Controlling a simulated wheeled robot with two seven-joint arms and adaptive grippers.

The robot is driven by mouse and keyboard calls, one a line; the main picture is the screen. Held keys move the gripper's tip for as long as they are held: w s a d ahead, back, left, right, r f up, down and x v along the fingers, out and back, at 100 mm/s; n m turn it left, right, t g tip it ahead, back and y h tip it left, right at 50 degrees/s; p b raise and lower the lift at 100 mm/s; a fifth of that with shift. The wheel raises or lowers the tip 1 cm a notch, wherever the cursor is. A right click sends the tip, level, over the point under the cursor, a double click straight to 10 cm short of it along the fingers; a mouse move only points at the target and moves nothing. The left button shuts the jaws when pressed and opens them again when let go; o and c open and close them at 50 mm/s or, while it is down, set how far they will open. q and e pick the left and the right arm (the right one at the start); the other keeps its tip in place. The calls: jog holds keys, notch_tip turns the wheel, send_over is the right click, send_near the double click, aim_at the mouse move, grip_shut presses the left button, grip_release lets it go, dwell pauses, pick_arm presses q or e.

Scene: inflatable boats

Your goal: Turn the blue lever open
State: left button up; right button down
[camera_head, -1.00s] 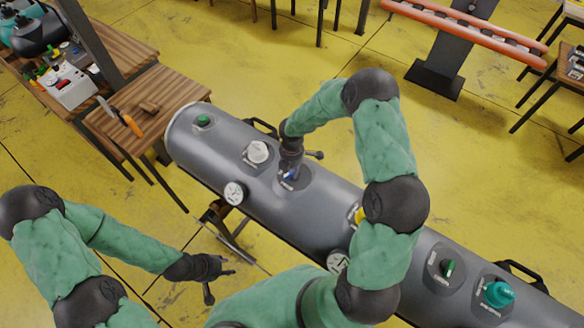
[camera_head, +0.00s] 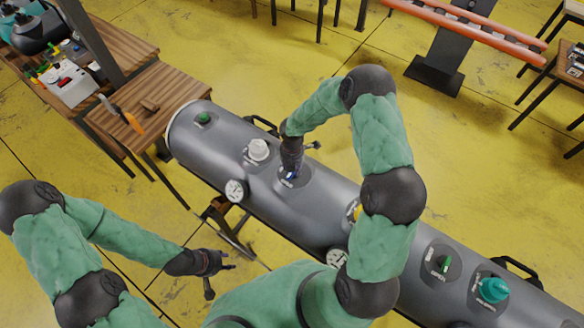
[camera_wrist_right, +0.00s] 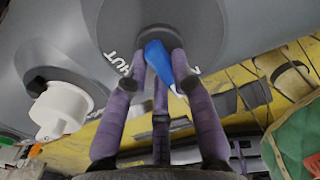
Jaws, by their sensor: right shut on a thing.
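The blue lever (camera_wrist_right: 157,62) sits on a round dark plate on top of the grey tank (camera_head: 325,215). White letters reading "HUT" show beside it in the right wrist view. My right gripper (camera_wrist_right: 160,72) has its purple fingers closed around the lever from above.
A white knob (camera_head: 258,149), a white gauge (camera_head: 236,190), a green knob (camera_head: 204,118), a green lever (camera_head: 444,264) and a teal valve (camera_head: 493,289) are also on the tank. A wooden table (camera_head: 165,92) with tools stands at the back left.

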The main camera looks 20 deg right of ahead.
jog(key=c, duration=1)
grip_release()
jog(key=shift+c, duration=0.2)
notch_tip(320, 180, up, 12)
